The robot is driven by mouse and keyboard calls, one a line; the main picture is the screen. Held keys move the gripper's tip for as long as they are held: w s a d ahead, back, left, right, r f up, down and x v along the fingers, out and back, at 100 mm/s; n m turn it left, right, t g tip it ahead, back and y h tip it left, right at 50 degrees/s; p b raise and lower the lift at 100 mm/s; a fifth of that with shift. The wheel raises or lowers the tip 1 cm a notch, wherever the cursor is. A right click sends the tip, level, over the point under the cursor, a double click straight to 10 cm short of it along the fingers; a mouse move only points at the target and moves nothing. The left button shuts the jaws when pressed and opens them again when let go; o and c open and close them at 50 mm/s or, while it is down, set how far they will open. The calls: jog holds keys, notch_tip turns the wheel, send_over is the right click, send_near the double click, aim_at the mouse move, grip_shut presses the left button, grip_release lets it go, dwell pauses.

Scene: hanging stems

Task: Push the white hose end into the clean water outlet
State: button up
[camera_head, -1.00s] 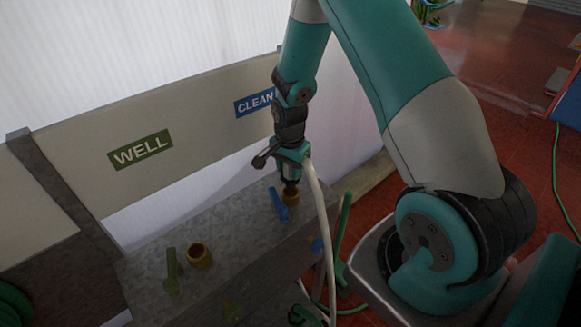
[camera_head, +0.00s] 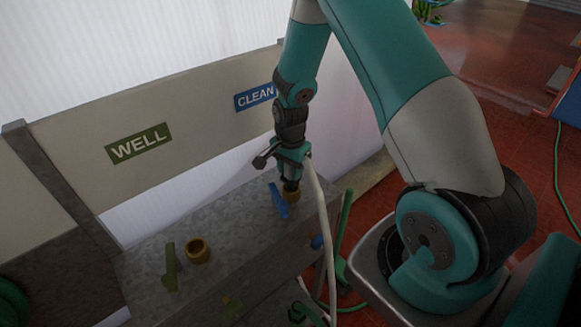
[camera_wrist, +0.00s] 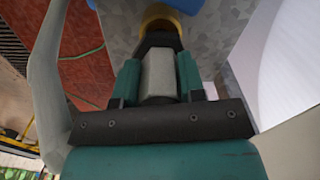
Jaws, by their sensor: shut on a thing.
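My gripper (camera_head: 291,160) points down over the brass clean water outlet (camera_head: 291,196), below the blue CLEAN sign (camera_head: 256,96). In the wrist view, its teal fingers (camera_wrist: 158,78) are shut on the pale white hose end (camera_wrist: 158,70). The dark tip (camera_wrist: 158,40) of the hose end meets the brass ring (camera_wrist: 160,13) of the outlet in that view. I cannot tell how deep the tip sits. The white hose (camera_head: 322,205) hangs from the gripper on the right. It also shows at the left of the wrist view (camera_wrist: 45,75).
A blue handle (camera_head: 278,202) stands close left of the clean outlet. A second brass outlet (camera_head: 197,251) and a green handle (camera_head: 171,265) are on the grey ledge (camera_head: 228,215) toward the WELL sign (camera_head: 138,143). Green stems (camera_head: 341,230) rise at the right.

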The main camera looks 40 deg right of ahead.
aim_at(290, 177)
jog(key=shift+f+b, duration=1.1)
jog(key=shift+f, duration=0.5)
jog(key=shift+f, duration=0.25)
jog(key=o, duration=1)
notch_tip(290, 177, up, 17)
jog(key=b, duration=0.3)
jog(key=shift+r, duration=0.2)
